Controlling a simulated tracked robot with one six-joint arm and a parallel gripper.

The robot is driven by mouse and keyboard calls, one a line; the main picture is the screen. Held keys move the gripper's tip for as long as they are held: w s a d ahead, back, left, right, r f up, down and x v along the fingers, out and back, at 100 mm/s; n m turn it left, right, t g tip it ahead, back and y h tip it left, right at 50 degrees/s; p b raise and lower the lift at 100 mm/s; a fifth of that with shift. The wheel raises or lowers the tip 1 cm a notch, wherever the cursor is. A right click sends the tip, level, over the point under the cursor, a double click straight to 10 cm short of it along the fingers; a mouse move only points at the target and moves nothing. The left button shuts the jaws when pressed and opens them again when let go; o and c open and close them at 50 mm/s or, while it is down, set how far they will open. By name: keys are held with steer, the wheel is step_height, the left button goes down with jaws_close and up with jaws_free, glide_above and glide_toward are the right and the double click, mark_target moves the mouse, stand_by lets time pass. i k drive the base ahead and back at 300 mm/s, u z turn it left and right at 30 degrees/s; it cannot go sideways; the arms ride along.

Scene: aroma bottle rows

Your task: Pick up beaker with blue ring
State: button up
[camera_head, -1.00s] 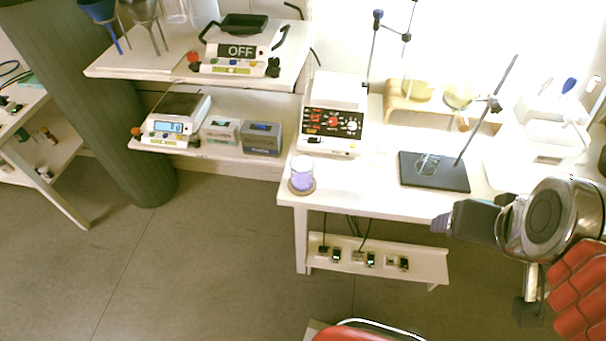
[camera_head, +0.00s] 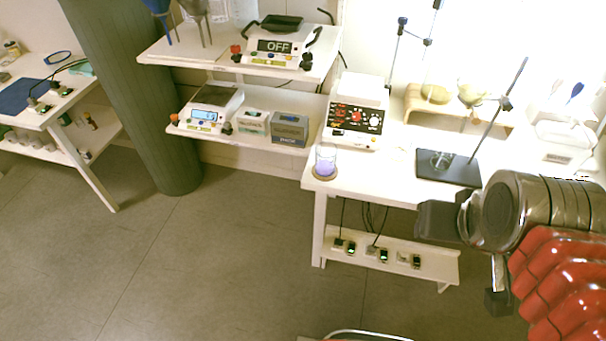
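A glass beaker with blue-violet contents (camera_head: 326,162) stands upright on a round brown mat at the near left corner of the white bench. Another small clear glass vessel (camera_head: 440,161) stands on the dark plate of a stand further right. I cannot make out a blue ring for certain on either one. My gripper (camera_head: 497,300) is at the right, low in the picture and in front of the bench, well apart from both vessels. My arm hides much of it, and its opening does not show clearly. I see nothing held in it.
A shelf with a scale (camera_head: 209,118) and small boxes is at left. A grey-green column (camera_head: 135,110) stands further left. Open floor lies below.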

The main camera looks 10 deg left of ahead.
mark_target(326, 153)
steer(key=u, duration=0.4)
steer(key=k, duration=0.55)
steer(key=u, duration=0.75)
steer(key=k, duration=0.5)
steer(key=u, duration=0.9)
steer(key=i, duration=1.55)
steer(key=z, duration=0.55)
steer(key=i, duration=0.85)
steer(key=z, duration=0.6)
